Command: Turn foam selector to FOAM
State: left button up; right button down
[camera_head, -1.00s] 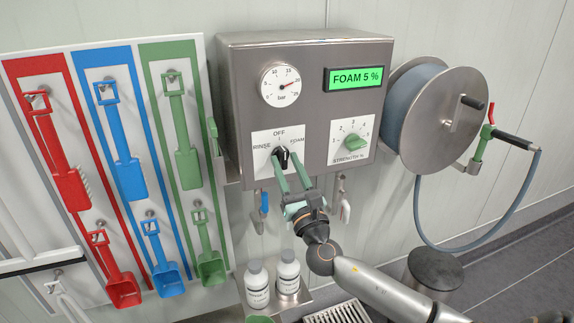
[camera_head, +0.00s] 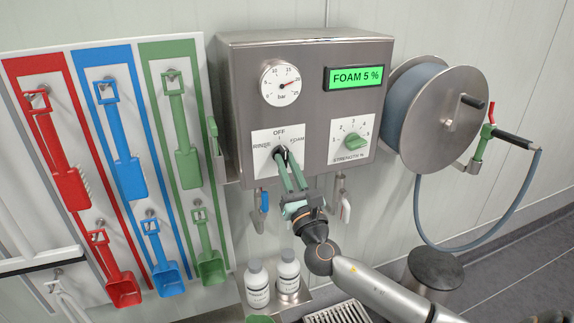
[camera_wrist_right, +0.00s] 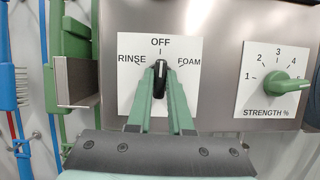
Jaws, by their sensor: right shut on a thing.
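The black foam selector knob (camera_wrist_right: 160,79) sits on a white plate (camera_head: 262,168) marked RINSE, OFF and FOAM. In the right wrist view the knob stands about upright, its white mark up towards OFF. The display (camera_head: 356,78) above reads FOAM 5 %. My right gripper (camera_head: 283,152) is shut on the selector knob, its green fingers (camera_wrist_right: 160,92) on either side of it. The fingers partly hide the knob in the head view. My left gripper is not in view.
A green STRENGTH % knob (camera_head: 355,142) is to the right, below the display. A pressure gauge (camera_head: 281,83) is above the selector. Two white bottles (camera_head: 257,285) stand below. A hose reel (camera_head: 437,118) is at right; coloured tools (camera_head: 122,165) hang at left.

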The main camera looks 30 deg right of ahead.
jog(key=m+g+h, duration=0.1)
jog(key=m+h, duration=0.1)
jog(key=m, duration=0.2)
jog(key=m+g+h, duration=0.1)
jog(key=m, duration=0.3)
jog(key=shift+a+h+b, duration=0.15)
jog(key=shift+h+b, duration=0.15)
jog(key=shift+h, duration=0.1)
jog(key=m+g+h, duration=0.1)
jog(key=m, duration=0.2)
jog(key=m+g+p, duration=0.1)
jog(key=m, duration=0.3)
jog(key=shift+r+m+g+h, duration=0.1)
jog(key=shift+m+g+h, duration=0.2)
jog(key=shift+g+h, duration=0.1)
jog(key=c, duration=0.8)
grip_release()
